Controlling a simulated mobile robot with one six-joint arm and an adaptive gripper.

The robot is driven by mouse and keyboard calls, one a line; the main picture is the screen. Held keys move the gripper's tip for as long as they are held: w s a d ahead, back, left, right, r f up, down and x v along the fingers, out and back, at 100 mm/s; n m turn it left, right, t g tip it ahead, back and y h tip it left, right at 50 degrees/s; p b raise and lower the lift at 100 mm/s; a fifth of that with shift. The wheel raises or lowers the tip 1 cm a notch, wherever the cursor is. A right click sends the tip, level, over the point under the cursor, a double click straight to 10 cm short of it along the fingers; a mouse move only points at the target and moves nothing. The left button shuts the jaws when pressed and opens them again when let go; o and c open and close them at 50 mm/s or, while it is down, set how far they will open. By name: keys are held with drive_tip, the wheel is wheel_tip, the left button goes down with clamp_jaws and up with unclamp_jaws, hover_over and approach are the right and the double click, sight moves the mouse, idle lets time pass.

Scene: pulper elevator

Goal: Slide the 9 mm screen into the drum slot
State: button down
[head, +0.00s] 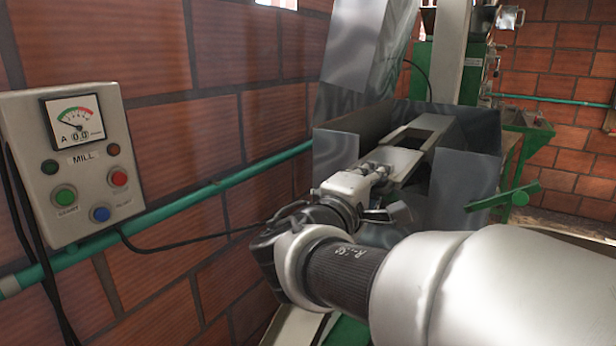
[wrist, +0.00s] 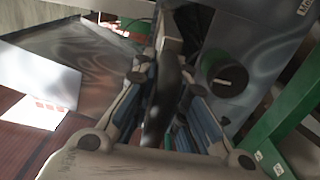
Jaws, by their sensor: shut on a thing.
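My gripper (head: 376,172) is shut at the near end of a flat, pale metal plate (head: 398,162), which looks like the 9 mm screen; no size mark is readable. The plate points away from me into the open-topped grey metal housing (head: 468,180). A rectangular frame with a dark opening (head: 428,134) lies at its far end. I cannot tell whether the plate and frame are one piece, or where the drum slot begins. In the wrist view, my blue-padded fingers (wrist: 166,82) close around a dark, blurred piece (wrist: 162,105). The far end is hidden there.
A tilted metal sheet (head: 368,45) rises behind the housing. A green lever (head: 503,197) sticks out at right. Green machinery (head: 462,65) stands behind.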

sight(404, 151)
drive_tip(key=shift+x, duration=9.3)
drive_tip(key=c, duration=1.5)
unclamp_jaws()
drive_tip(key=shift+s+f, duration=0.1)
drive_tip(key=shift+f, duration=0.05)
drive_tip(key=shift+c, duration=0.2)
